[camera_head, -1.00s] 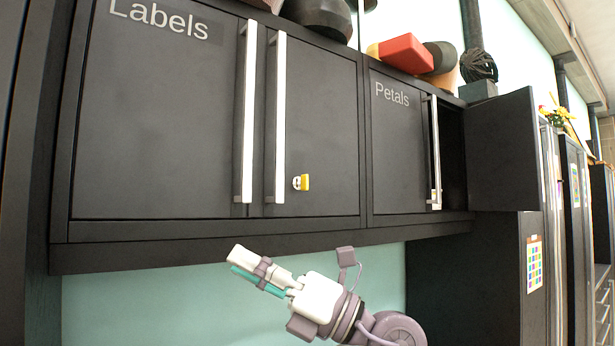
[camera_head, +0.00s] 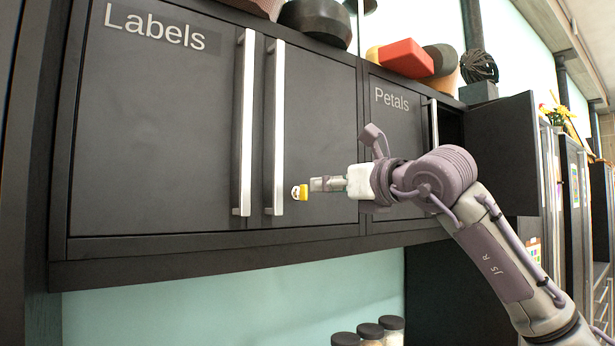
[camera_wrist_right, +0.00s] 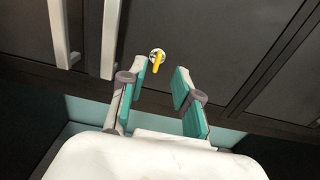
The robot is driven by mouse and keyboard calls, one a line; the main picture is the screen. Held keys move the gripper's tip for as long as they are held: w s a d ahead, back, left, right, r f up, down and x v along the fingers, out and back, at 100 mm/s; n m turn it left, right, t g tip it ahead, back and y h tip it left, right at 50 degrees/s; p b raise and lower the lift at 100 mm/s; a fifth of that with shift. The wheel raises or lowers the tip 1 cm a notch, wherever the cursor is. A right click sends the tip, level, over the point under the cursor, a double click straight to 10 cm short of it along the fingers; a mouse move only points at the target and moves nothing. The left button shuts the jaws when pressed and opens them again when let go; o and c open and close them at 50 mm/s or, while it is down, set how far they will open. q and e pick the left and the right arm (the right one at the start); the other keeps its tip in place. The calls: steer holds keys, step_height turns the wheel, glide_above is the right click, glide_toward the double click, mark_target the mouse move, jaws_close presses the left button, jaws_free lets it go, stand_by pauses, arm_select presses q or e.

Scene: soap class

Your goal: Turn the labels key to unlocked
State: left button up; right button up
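The labels key (camera_head: 300,192) is a small yellow key in a round white lock on the right door of the Labels cabinet (camera_head: 150,130). In the right wrist view the key (camera_wrist_right: 158,63) stands upright, its yellow grip pointing down from the lock. My right gripper (camera_head: 314,185) is just to the right of the key in the head view, level with it. In the right wrist view my right gripper (camera_wrist_right: 153,92) is open, its teal-padded fingers apart and empty, with the key just beyond and between the tips. My left gripper is not in view.
Two long vertical handles (camera_head: 275,125) stand left of the key. The Petals cabinet (camera_head: 395,130) is to the right, with its right door (camera_head: 508,150) swung open. Several dark-lidded jars (camera_head: 370,332) stand below the cabinets.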

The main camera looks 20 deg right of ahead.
mark_target(307, 186)
steer(key=p+x, duration=0.2)
steer(key=x, duration=0.4)
steer(key=shift+w+a+p, duration=0.15)
steer(key=shift+w+p, duration=0.2)
jaws_close()
